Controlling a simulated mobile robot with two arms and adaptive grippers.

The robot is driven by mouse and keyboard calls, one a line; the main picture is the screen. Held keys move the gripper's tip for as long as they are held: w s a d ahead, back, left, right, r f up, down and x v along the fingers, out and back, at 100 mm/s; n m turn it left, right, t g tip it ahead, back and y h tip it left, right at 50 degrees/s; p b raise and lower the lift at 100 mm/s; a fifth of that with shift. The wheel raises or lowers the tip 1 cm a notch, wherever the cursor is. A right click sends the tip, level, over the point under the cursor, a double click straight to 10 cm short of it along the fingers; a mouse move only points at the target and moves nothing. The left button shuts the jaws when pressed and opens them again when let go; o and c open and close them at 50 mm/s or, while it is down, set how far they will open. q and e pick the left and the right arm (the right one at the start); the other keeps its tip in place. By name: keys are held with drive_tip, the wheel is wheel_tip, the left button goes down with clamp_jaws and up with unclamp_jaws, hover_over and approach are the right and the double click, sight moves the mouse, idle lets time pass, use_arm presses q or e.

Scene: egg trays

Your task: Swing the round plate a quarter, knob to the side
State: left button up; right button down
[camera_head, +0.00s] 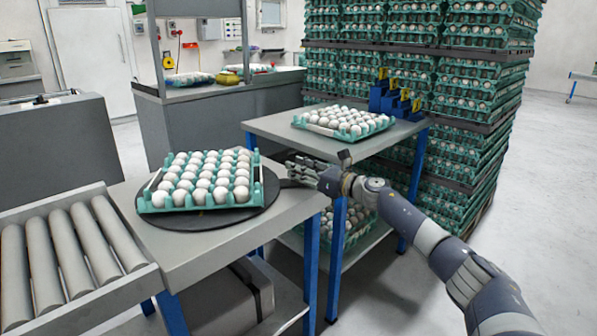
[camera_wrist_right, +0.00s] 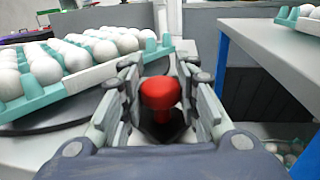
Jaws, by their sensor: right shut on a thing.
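The round plate (camera_head: 190,222) is a dark flat disc on the grey table, with a green tray (camera_head: 200,209) full of white eggs on it. The plate's edge also shows in the right wrist view (camera_wrist_right: 80,118). A red knob (camera_wrist_right: 160,94) stands between the fingers of my right gripper (camera_head: 291,172), at the plate's right side in the head view. My right gripper is shut on the knob, and its fingers hide the knob in the head view. My left gripper is not in view.
A roller conveyor (camera_head: 75,250) adjoins the table at the left. A second table (camera_head: 265,122) with another egg tray and blue holders (camera_head: 390,99) stands behind my right gripper. Tall stacks of egg trays (camera_head: 470,95) rise behind it. Open floor lies at the right.

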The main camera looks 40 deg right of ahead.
drive_tip(key=shift+d, duration=0.35)
drive_tip(key=c, duration=1.3)
unclamp_jaws()
drive_tip(key=shift+o, duration=0.4)
drive_tip(key=shift+s+d, duration=0.1)
drive_tip(key=shift+s, duration=0.1)
drive_tip(key=shift+w, duration=0.1)
drive_tip(key=v, duration=1.2)
